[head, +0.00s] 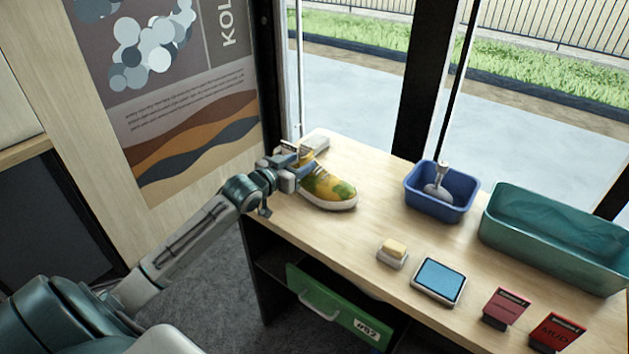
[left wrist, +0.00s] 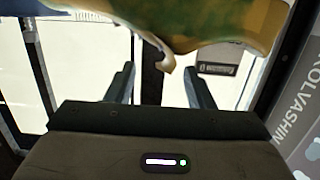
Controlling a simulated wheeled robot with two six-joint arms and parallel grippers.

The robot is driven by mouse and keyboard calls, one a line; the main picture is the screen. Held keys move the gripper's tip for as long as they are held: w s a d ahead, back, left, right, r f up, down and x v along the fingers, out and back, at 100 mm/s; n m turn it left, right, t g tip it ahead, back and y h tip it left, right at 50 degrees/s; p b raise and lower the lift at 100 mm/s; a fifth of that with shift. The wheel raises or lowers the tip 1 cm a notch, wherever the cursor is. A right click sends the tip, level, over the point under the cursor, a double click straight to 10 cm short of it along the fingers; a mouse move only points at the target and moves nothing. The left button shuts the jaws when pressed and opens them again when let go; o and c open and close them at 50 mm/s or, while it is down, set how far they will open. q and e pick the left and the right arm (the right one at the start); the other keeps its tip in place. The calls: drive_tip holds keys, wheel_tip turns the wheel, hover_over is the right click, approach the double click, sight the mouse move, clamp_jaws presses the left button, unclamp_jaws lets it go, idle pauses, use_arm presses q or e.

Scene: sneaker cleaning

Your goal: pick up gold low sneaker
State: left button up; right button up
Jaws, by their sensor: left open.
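The gold low sneaker (head: 328,189), yellow with green patches and a white sole, stands at the far left of the wooden table, toe to the lower right. My left gripper (head: 292,168) is open at its heel end and hides part of it. In the left wrist view the sneaker's yellow and green upper (left wrist: 215,22) crosses the top, with a small pale tab hanging between the two dark fingers of my left gripper (left wrist: 160,85). I cannot tell whether the fingers touch the sneaker. My right gripper is out of view.
A blue bin (head: 441,192) with a brush-like object and a teal tub (head: 556,238) stand at the right. A green drawer (head: 330,306) stands out below. The table's middle is clear.

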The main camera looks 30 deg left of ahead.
sight(305, 157)
use_arm(q)
drive_tip(key=shift+w+r, duration=0.1)
drive_tip(key=shift+w, duration=0.3)
drive_tip(key=w, duration=0.3)
drive_tip(key=w+p, duration=0.1)
drive_tip(key=shift+w+f, duration=0.35)
drive_tip(key=shift+s+a, duration=0.1)
drive_tip(key=shift+s, duration=0.05)
drive_tip(key=shift+c, duration=0.7)
drive_tip(key=shift+r, duration=0.1)
clamp_jaws()
